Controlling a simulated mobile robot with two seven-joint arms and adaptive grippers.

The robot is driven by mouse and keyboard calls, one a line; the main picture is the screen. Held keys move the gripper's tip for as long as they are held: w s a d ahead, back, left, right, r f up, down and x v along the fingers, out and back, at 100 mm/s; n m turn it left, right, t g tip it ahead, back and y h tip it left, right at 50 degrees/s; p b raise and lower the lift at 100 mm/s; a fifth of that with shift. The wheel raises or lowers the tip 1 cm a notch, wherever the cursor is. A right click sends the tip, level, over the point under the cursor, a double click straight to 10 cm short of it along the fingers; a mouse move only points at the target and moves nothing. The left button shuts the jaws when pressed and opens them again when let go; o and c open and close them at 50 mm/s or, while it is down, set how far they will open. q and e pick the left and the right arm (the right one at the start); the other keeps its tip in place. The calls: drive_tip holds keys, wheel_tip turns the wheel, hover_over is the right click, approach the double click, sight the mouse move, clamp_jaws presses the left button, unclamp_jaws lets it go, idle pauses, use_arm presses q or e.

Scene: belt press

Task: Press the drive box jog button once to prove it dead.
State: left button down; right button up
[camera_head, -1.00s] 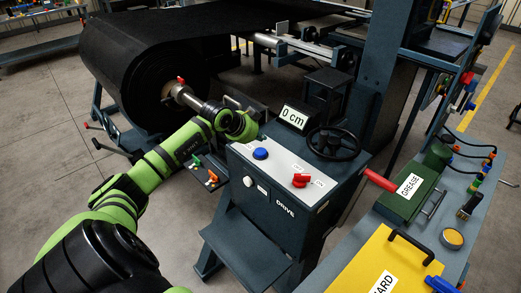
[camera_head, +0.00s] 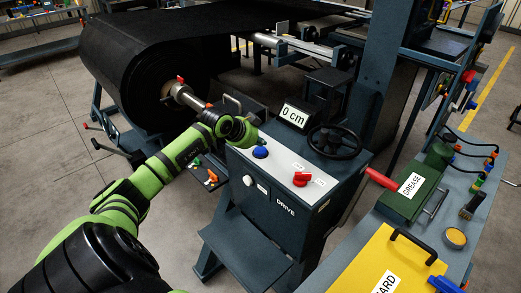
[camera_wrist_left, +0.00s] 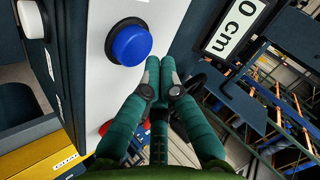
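The drive box (camera_head: 285,212) is dark with a pale top panel. A round blue button (camera_head: 260,152) sits on that panel and shows large in the left wrist view (camera_wrist_left: 130,44). Its label is not readable. A red switch (camera_head: 301,179) sits to its right, and a white round button (camera_head: 248,181) is on the front. My left gripper (camera_head: 262,139) is just behind the blue button, partly hidden by my wrist. In the left wrist view its fingers (camera_wrist_left: 160,68) are together with nothing between them, beside the blue button and apart from it. My right gripper is out of view.
A display reading 0 cm (camera_head: 293,116) and a black handwheel (camera_head: 332,142) stand behind the panel. A small shelf with orange and green items (camera_head: 206,173) is at left. A green grease box (camera_head: 411,190) and yellow case (camera_head: 372,262) lie on the right bench.

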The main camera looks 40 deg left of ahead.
sight(259, 151)
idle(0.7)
use_arm(q)
drive_tip(key=shift+f, duration=0.4)
drive_tip(key=shift+f+b, duration=0.3)
drive_tip(key=shift+f, duration=0.35)
idle(0.5)
idle(0.3)
drive_tip(key=shift+r+p, duration=0.95)
drive_tip(key=shift+p, duration=0.05)
drive_tip(key=shift+r, duration=0.15)
wheel_tip(259, 151, up, 5)
drive_tip(key=p, duration=0.5)
